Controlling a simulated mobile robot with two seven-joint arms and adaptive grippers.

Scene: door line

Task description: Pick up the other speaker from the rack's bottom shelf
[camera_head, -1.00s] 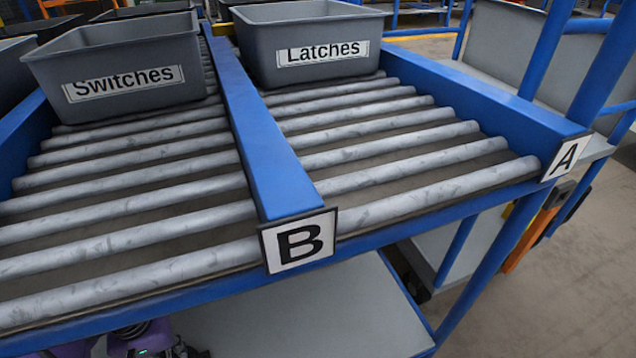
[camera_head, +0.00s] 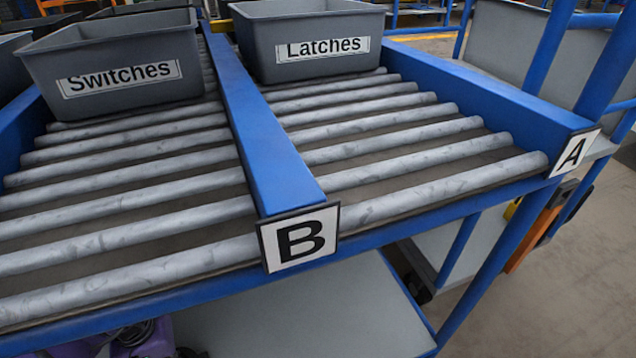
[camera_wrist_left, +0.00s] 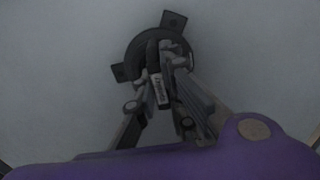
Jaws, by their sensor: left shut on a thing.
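In the left wrist view a dark round speaker (camera_wrist_left: 140,50) with square mounting tabs lies against a plain grey surface (camera_wrist_left: 60,60). My left gripper (camera_wrist_left: 163,72) is shut on the speaker's near part; a small label shows between the fingers. The dim picture does not show whether the speaker touches the surface. In the head view part of my purple left arm shows at the bottom left, below the rack's roller level, and the speaker is hidden. A grey lower shelf (camera_head: 300,310) shows beneath the rollers. My right gripper is out of view.
The blue rack frame (camera_head: 250,130) carries sloping rollers in lanes marked B (camera_head: 298,238) and A (camera_head: 573,153). A Switches bin (camera_head: 110,70) and a Latches bin (camera_head: 310,45) stand on the rollers. The front rail overhangs the lower shelf. Open floor (camera_head: 590,270) lies at the right.

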